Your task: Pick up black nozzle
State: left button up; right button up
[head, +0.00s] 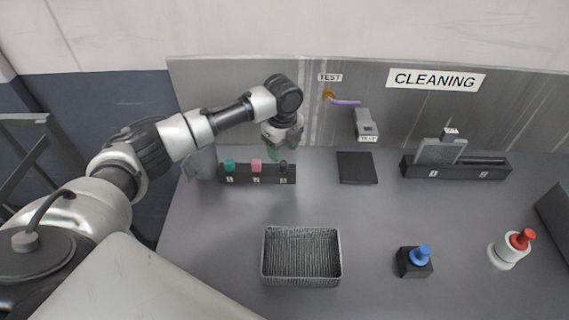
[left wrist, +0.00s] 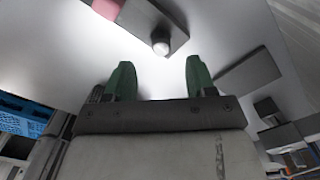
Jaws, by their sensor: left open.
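The black nozzle (head: 283,166) stands upright in the right-hand slot of a dark rack (head: 256,180), beside a pink nozzle (head: 256,165) and a green nozzle (head: 230,165). My left gripper (head: 273,153) hangs just above and slightly left of the black nozzle. In the left wrist view, its two green fingers (left wrist: 155,80) are apart with nothing between them. The dark rack (left wrist: 177,38) lies beyond the fingertips, with part of the pink nozzle (left wrist: 106,8) at the top edge. A bright round end shows near the rack's end; I cannot tell exactly what it is. My right gripper is out of view.
A wire basket (head: 301,284) stands at the front of the grey table. A black pad (head: 357,168) lies right of the rack. A blue-topped black block (head: 414,262), a red-topped white bottle (head: 510,249) and a black holder (head: 481,167) stand further right. The wall is close behind the rack.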

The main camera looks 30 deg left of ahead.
aim_at(284, 162)
pick_arm(q)
jog(key=shift+f, duration=0.6)
notch_tip(284, 162, down, 4)
jog(key=shift+r+p, duration=0.15)
jog(key=shift+p, duration=0.85)
jog(key=shift+f, duration=0.55)
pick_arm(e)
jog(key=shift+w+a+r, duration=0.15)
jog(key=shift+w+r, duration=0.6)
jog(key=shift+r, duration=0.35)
pick_arm(q)
jog(key=c, duration=1)
jog(key=shift+w, duration=0.1)
grip_shut()
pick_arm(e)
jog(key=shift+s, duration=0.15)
